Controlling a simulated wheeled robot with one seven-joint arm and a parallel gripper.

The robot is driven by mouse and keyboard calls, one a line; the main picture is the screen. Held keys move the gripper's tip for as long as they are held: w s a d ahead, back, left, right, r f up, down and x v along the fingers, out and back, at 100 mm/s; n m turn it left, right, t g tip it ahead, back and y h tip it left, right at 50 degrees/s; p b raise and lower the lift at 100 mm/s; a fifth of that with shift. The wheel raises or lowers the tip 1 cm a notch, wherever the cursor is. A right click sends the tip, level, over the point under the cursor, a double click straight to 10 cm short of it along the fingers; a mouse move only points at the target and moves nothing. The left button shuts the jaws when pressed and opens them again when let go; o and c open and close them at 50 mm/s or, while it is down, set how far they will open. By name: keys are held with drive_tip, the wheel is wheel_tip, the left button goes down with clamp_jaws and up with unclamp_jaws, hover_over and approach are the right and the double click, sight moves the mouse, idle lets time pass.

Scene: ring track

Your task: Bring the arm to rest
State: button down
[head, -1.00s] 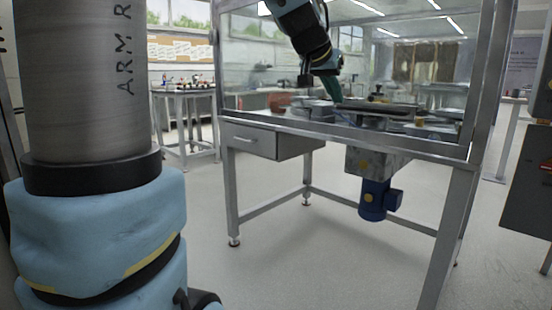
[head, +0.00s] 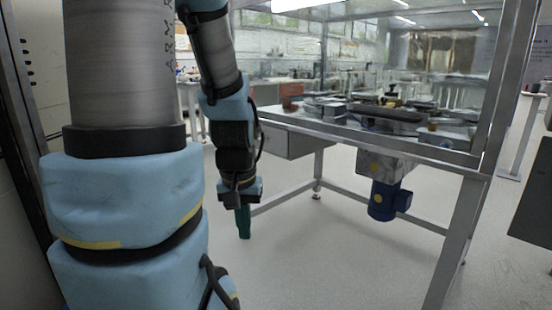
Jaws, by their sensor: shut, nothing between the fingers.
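The large column and blue joint at the left are my own and fill much of the picture.
A metal-framed table (head: 400,146) with clear panels stands to the right, bearing a dark ring-like track (head: 395,114) and small boxes. A blue motor (head: 384,202) hangs beneath it. Grey floor (head: 320,255) is clear in front. A dark cabinet (head: 533,200) stands at the right edge.

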wheel_tip(320, 180, up, 25)
drive_tip(key=p, duration=2.2)
drive_tip(key=shift+f+p, duration=0.2)
drive_tip(key=shift+p, duration=0.2)
